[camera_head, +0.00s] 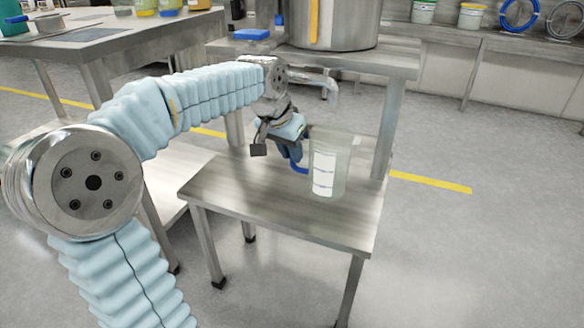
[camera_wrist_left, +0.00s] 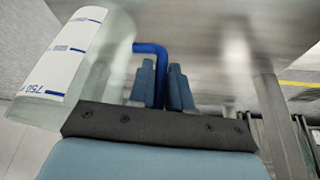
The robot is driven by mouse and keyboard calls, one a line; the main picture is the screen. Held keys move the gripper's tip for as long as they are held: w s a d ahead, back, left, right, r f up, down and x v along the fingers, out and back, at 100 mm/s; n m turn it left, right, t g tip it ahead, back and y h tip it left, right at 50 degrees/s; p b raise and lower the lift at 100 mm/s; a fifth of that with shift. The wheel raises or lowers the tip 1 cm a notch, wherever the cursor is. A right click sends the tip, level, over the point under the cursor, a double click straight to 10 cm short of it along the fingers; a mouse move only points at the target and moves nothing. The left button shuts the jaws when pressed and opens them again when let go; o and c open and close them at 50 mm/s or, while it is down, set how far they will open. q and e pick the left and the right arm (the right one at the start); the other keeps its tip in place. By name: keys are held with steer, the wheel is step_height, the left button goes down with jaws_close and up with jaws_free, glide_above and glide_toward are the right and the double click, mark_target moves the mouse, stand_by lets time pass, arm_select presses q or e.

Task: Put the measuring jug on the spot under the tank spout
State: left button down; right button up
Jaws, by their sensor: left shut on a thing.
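The measuring jug (camera_head: 329,165) is clear, with a white label and a blue handle. It is upright over the low steel table (camera_head: 250,195); I cannot tell whether its base touches the top. My left gripper (camera_head: 295,155) is at the jug's left side, shut on its handle. In the left wrist view the blue handle (camera_wrist_left: 150,48) runs between the fingers (camera_wrist_left: 164,85), with the jug (camera_wrist_left: 85,60) at the left. The steel tank (camera_head: 345,22) stands on a shelf above the table. Its spout (camera_head: 328,88) hangs behind and above the jug. No marked spot is discernible.
A shelf leg (camera_head: 388,125) rises close to the jug's right. A blue block (camera_head: 251,35) lies on the shelf left of the tank. Another steel table (camera_head: 120,35) stands at the back left. The low table's front is clear.

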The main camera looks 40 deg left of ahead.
arm_select(q)
steer(key=shift+w+a+f, duration=0.3)
steer(key=shift+w+f, duration=0.05)
steer(key=shift+f, duration=0.15)
steer(key=shift+w+a+f+b, duration=0.1)
steer(key=shift+f+b, duration=0.2)
steer(key=shift+f, duration=0.6)
steer(key=shift+w+a+f+b, duration=0.1)
steer(key=shift+f+b, duration=0.2)
steer(key=shift+f, duration=0.75)
steer(key=c, duration=1.1)
jaws_free()
steer(key=shift+o, duration=0.2)
steer(key=p+v, duration=0.3)
steer(key=v, duration=0.9)
